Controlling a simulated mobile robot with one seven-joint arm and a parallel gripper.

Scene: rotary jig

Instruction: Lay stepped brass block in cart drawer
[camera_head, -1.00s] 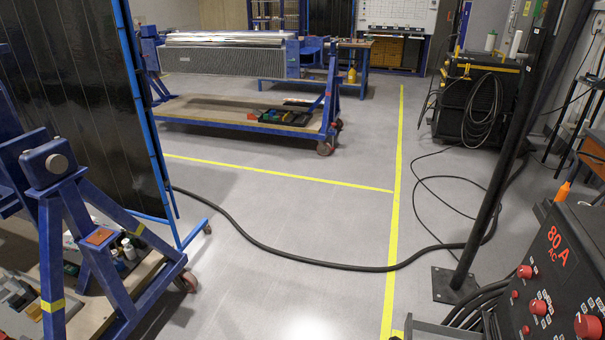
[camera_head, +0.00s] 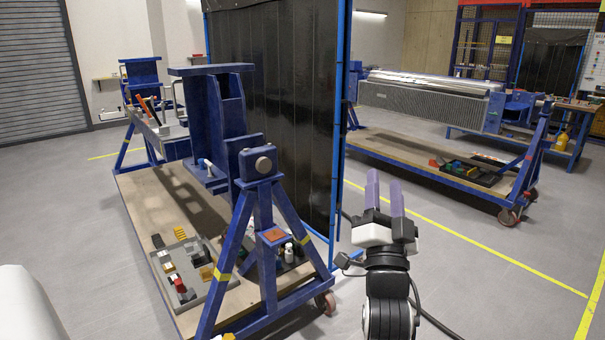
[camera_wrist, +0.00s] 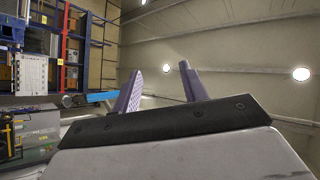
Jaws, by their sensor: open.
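My gripper (camera_head: 384,188) stands in the lower middle of the head view, its two purple fingers pointing up, apart and with nothing between them. The wrist view also shows the spread empty fingers (camera_wrist: 160,80), against ceiling and wall. Several small parts, some yellow or brass-coloured, lie on and by a grey tray (camera_head: 206,291) on the near jig's deck, left of my gripper. One yellow piece (camera_head: 180,233) lies at the tray's far side. I cannot tell which, if any, is the stepped brass block. I cannot make out a cart drawer in the present views.
The blue rotary jig (camera_head: 258,195) stands left on a wheeled wooden deck (camera_head: 140,205). A dark curtain screen (camera_head: 300,110) stands behind it. A second wheeled jig (camera_head: 430,172) is at the right. Grey floor (camera_head: 480,290) with yellow lines is clear at lower right.

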